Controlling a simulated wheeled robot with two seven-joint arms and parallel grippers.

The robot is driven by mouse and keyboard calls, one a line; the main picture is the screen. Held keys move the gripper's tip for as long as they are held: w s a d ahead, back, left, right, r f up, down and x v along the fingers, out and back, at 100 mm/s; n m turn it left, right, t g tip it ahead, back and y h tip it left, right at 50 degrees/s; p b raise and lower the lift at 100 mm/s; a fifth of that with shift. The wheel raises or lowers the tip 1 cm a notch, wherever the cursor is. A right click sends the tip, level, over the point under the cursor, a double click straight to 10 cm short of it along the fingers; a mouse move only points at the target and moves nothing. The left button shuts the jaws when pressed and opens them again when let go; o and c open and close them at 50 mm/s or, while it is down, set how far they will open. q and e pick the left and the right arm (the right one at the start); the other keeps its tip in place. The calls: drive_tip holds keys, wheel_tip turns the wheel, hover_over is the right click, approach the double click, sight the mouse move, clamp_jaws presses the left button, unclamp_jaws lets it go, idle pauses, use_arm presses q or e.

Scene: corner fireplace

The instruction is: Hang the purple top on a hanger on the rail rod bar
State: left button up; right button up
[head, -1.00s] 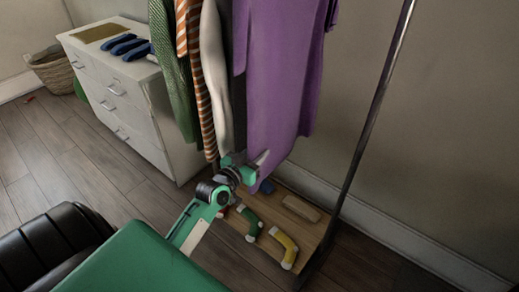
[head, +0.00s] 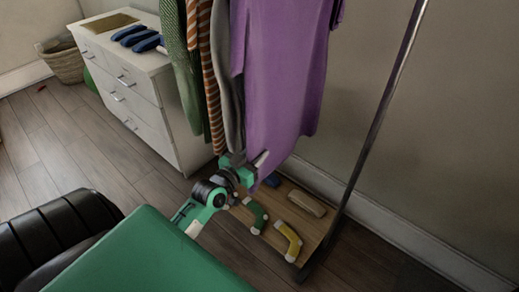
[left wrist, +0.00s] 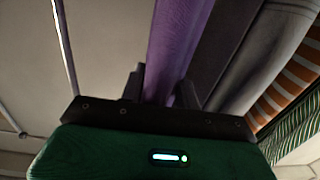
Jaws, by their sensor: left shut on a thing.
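The purple top (head: 285,75) hangs at the right end of a row of clothes in the head view. Its upper end is cut off by the frame, so its hanger and the rail's bar are out of sight. My left gripper (head: 258,167) is at the top's lower left hem. In the left wrist view the purple cloth (left wrist: 172,50) runs down between the two dark fingers of my left gripper (left wrist: 162,90), which is shut on it. My right gripper is not in view.
Grey, orange-striped (head: 214,90) and green (head: 182,90) garments hang close on the left. The rack's metal post (head: 383,100) stands to the right. Socks and a block lie on its wooden base shelf (head: 268,222). A white dresser (head: 145,100) stands behind left.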

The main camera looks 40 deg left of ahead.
sight(248, 160)
use_arm(q)
drive_tip(key=shift+s+a+r+p, duration=0.1)
drive_tip(key=shift+s+p, duration=0.2)
drive_tip(key=shift+s, duration=1.5)
